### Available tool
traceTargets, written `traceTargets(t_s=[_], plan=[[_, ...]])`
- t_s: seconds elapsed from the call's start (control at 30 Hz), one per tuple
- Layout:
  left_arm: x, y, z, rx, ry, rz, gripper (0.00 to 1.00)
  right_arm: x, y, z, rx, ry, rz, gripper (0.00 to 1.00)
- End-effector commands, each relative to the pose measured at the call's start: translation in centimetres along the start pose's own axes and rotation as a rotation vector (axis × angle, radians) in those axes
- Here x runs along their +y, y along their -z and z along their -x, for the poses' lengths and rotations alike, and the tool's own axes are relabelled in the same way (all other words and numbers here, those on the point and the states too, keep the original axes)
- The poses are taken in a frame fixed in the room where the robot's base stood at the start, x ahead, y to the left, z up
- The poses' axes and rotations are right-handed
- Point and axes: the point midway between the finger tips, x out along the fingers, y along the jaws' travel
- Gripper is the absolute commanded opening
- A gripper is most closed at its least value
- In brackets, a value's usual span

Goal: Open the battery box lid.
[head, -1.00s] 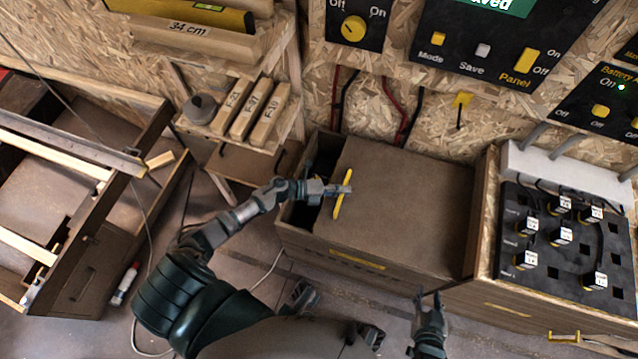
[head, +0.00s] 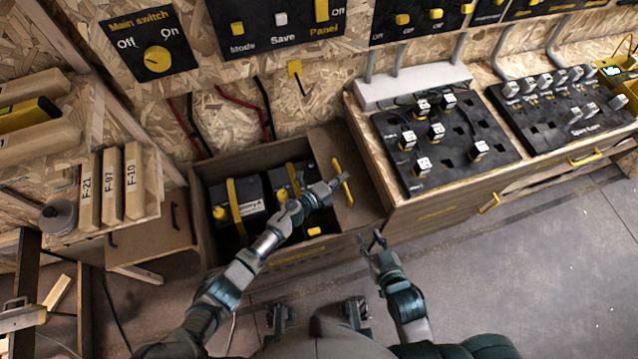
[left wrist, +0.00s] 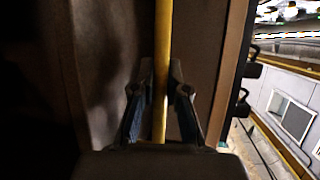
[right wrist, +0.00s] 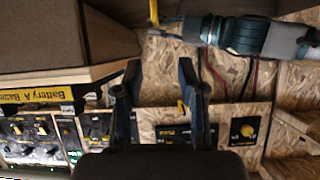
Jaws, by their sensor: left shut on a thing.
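The battery box (head: 203,181) stands open against the wall in the head view. Its brown lid (head: 358,158) is slid over to the right end and covers only that part. The lid's yellow handle (head: 342,182) also shows in the left wrist view (left wrist: 163,50). My left gripper (head: 340,185) is shut on this handle. Two dark batteries with yellow straps (head: 233,200) show inside the uncovered left and middle part. My right gripper (head: 372,241) is open and empty in front of the box, apart from it; its fingers (right wrist: 158,75) show spread in the right wrist view.
A cabinet with a black socket panel (head: 445,140) stands right of the box. A small shelf with labelled wooden blocks (head: 110,190) is on the left. Switch panels (head: 155,45) hang on the wall above. The floor at the front right is clear.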

Motion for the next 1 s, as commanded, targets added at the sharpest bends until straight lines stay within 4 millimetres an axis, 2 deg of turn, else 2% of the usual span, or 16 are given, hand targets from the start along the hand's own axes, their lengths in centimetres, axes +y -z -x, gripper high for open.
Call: traceTargets(t_s=[0.03,0.3,0.67,0.7,0.8,1.0], plan=[[0.8,0.9,-0.7,0.009,-0.010,0.004,0.00,-0.1,0.2,-0.2,0.025,0.002,-0.001,0.40],[0.4,1.7,-2.5,0.008,-0.012,0.003,0.00,-0.4,1.7,-0.5,0.114,0.007,-0.003,0.40],[0.4,1.8,-2.7,0.008,-0.013,0.003,0.00,-0.3,1.9,-0.6,0.121,0.008,-0.003,0.40],[0.4,1.8,-2.7,0.008,-0.013,0.003,0.18,-0.3,1.8,-0.6,0.120,0.008,-0.003,0.40],[0.3,1.7,-2.7,0.007,-0.012,0.003,0.39,-0.3,1.8,-0.6,0.120,0.008,-0.003,0.40],[-0.1,1.5,-2.7,0.004,-0.007,0.002,0.39,-0.3,1.9,-0.5,0.119,0.007,-0.003,0.40]])
